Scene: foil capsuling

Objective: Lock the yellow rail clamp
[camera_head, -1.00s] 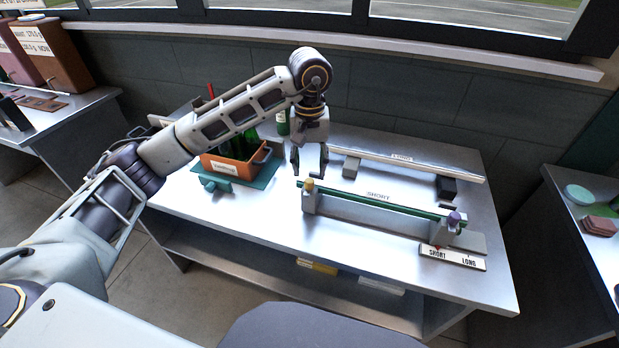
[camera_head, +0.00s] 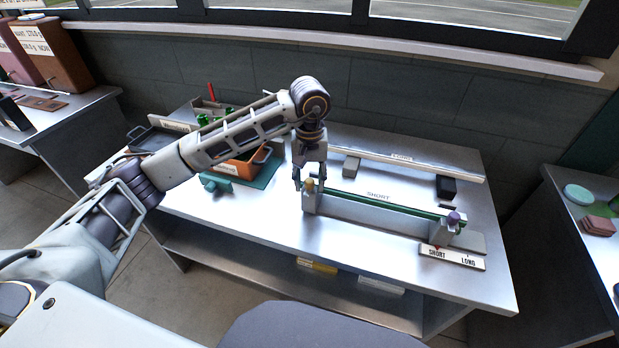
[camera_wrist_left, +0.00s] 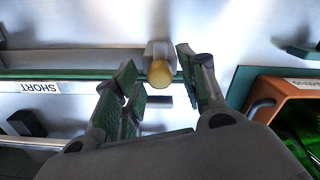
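The yellow rail clamp (camera_head: 309,184) is a small yellow knob on a grey post at the left end of the green rail (camera_head: 380,206) marked SHORT. In the left wrist view the yellow knob (camera_wrist_left: 160,74) lies between my spread fingers, with a gap on either side. My left gripper (camera_head: 311,182) points down over this post and is open; it also shows in the left wrist view (camera_wrist_left: 160,85). A purple knob (camera_head: 454,218) tops the post at the rail's right end. My right gripper is not in view.
An orange bin (camera_head: 240,167) with green bottles stands left of the rail on a teal mat. A long white rail (camera_head: 400,158) lies behind. A SHORT/LONG plate (camera_head: 452,257) sits at front right. The table's front middle is clear.

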